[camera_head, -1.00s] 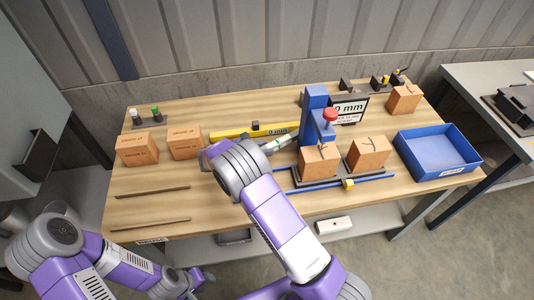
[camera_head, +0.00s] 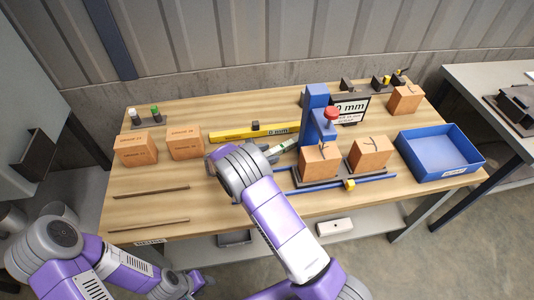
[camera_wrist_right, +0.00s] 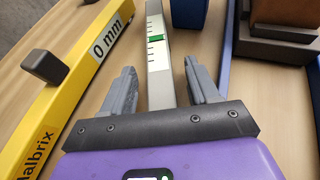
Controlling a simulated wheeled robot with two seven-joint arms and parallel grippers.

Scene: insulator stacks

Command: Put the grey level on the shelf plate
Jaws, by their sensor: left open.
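The grey level (camera_head: 285,146), a slim bar with a green vial, lies on the wooden table left of the blue stand. In the right wrist view the grey level (camera_wrist_right: 158,62) runs between the fingers of my right gripper (camera_wrist_right: 160,72), with a gap on each side. My right gripper (camera_head: 268,152) is open at the level's near end in the head view. My left gripper (camera_head: 190,281) is low at the front left, before the table, open and empty. A grey lower shelf (camera_head: 280,238) shows under the table; I cannot tell whether it is the shelf plate.
A yellow level (camera_head: 228,135) lies behind my right gripper. The blue stand (camera_head: 315,108) and brown blocks (camera_head: 318,160) stand close on the right. Brown boxes (camera_head: 184,143) stand left, a blue tray (camera_head: 440,165) right. A white box (camera_head: 335,226) sits on the lower shelf.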

